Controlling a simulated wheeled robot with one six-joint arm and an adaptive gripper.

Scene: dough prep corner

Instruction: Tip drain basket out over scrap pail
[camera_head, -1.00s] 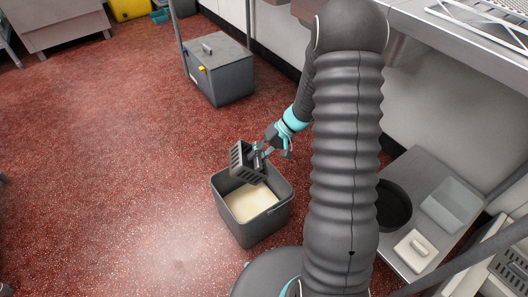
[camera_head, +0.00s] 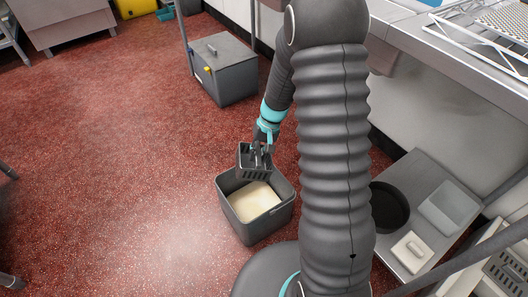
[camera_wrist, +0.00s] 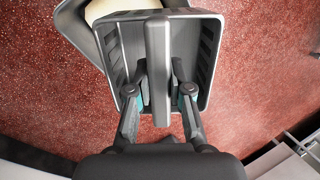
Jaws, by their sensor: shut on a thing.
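The drain basket (camera_head: 254,172) is a dark grey slotted box, held near upright over the far part of the scrap pail's mouth. My gripper (camera_head: 262,146) is shut on its handle. In the wrist view the basket (camera_wrist: 205,50) opens toward the camera, with the handle bar (camera_wrist: 158,65) between my fingers (camera_wrist: 160,92); the inside I can see looks bare and grey, but the handle hides part of it. The scrap pail (camera_head: 260,228) is a grey square tub on the floor, holding a pale, cream mass. The pail's rim (camera_wrist: 75,20) also shows in the wrist view.
A grey lidded box (camera_head: 225,75) with a yellow and a blue fitting stands at the back. A low grey shelf (camera_head: 430,180) at right holds a dark round pan, a grey tray and a white block. Red floor (camera_head: 120,170) is open at left.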

